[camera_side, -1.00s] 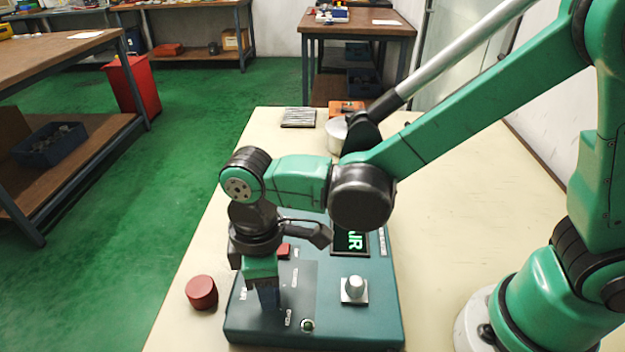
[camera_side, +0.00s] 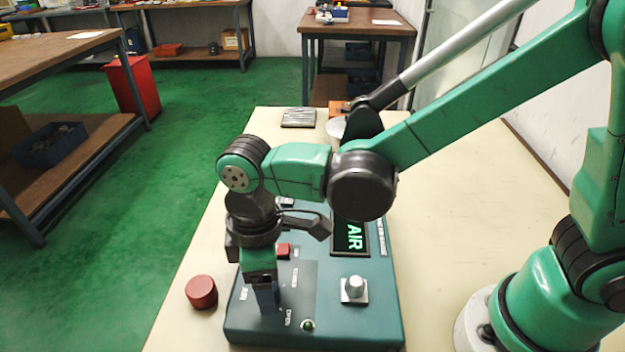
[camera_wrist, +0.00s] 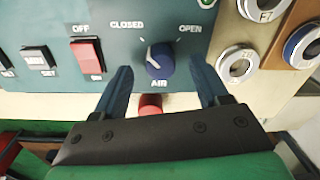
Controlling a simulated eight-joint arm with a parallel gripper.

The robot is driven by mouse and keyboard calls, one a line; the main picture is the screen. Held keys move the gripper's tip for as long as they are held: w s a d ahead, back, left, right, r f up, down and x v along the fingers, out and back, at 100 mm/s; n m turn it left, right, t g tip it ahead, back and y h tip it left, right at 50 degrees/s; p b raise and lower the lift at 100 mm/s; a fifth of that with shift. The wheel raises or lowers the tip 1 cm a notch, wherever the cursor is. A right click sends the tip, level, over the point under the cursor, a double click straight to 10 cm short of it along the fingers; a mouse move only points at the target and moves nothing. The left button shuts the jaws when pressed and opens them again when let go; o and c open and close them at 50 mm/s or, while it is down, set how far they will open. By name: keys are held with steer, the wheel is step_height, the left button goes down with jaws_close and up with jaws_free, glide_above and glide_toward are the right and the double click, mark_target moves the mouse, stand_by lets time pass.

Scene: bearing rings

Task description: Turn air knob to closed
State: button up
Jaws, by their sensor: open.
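The blue air knob (camera_wrist: 159,61) sits on a teal panel (camera_wrist: 60,15) in the wrist view, with CLOSED at its upper left, OPEN at its upper right and AIR below. A white mark on the knob appears to point up and slightly left, towards the CLOSED side. My gripper (camera_wrist: 161,68) is open, with one blue finger on each side of the knob; gaps show between fingers and knob. In the side view my gripper (camera_side: 268,297) points down over the panel's left part and hides the knob.
A red rocker switch (camera_wrist: 87,55) is left of the knob. In the side view a silver knob (camera_side: 354,289), lit AIR display (camera_side: 350,235) and green lamp (camera_side: 308,325) share the panel. A red cylinder (camera_side: 201,292) stands left.

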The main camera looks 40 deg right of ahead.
steer(key=shift+d+r, duration=0.1)
steer(key=shift+r, duration=2.1)
steer(key=shift+w+d, duration=0.1)
steer(key=d+r+m+t, duration=0.2)
steer(key=d+m, duration=0.3)
steer(key=d, duration=0.4)
steer(key=d+r+m+t, duration=0.1)
steer(key=d+m+t, duration=0.4)
steer(key=d, duration=0.5)
steer(key=shift+r+m, duration=0.35)
steer(key=shift+m, duration=0.35)
